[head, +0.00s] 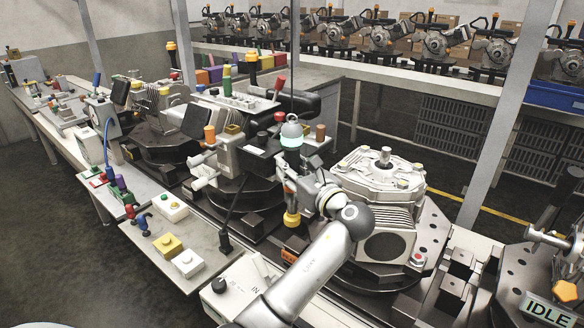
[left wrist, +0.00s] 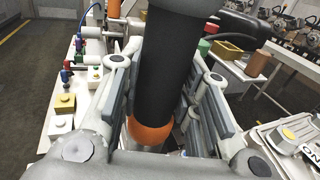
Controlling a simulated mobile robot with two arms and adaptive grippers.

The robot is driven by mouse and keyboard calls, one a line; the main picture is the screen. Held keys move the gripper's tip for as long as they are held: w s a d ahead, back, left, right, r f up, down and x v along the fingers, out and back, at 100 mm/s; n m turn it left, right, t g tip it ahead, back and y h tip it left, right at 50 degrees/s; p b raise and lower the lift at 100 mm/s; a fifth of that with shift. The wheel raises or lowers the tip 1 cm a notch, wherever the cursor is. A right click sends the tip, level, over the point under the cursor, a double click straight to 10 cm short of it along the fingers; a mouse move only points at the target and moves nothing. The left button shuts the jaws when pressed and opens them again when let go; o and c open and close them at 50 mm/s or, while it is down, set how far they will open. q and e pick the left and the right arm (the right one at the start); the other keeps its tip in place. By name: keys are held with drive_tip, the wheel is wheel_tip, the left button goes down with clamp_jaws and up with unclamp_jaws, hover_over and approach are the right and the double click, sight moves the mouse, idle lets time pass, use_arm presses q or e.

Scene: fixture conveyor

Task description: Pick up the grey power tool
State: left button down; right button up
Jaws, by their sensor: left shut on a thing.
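The grey power tool (head: 291,130) stands upright in the middle of the head view, with a grey domed top, a glowing teal band and a yellow-orange lower end. A thin line runs up from its top. My left gripper (head: 297,185) is shut around its middle and hides part of the body. In the left wrist view, the tool's dark shaft (left wrist: 170,70) with an orange collar lies between both fingers of the left gripper (left wrist: 163,85). My right gripper is not in view.
A grey machined housing (head: 380,180) sits on a round fixture just right of the tool. Another fixture with colored knobs (head: 240,150) stands close to its left. A side panel with yellow buttons (head: 168,244) is at lower left. An IDLE sign (head: 545,308) is at lower right.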

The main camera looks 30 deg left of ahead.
sight(293, 145)
use_arm(q)
drive_tip(key=shift+r, duration=0.5)
wheel_tip(293, 145, up, 2)
drive_tip(key=shift+b, duration=0.6)
drive_tip(key=s+d+r, duration=0.1)
drive_tip(key=r, duration=0.1)
drive_tip(key=s+d+r, duration=0.2)
drive_tip(key=r, duration=0.1)
drive_tip(key=shift+s+r+b, duration=0.3)
drive_tip(key=shift+s, duration=0.1)
drive_tip(key=s+d+r+b, duration=0.1)
drive_tip(key=s+d+r, duration=0.3)
drive_tip(key=s, duration=0.3)
drive_tip(key=shift+s+d, duration=0.2)
drive_tip(key=shift+d, duration=0.45)
drive_tip(key=shift+r, duration=0.1)
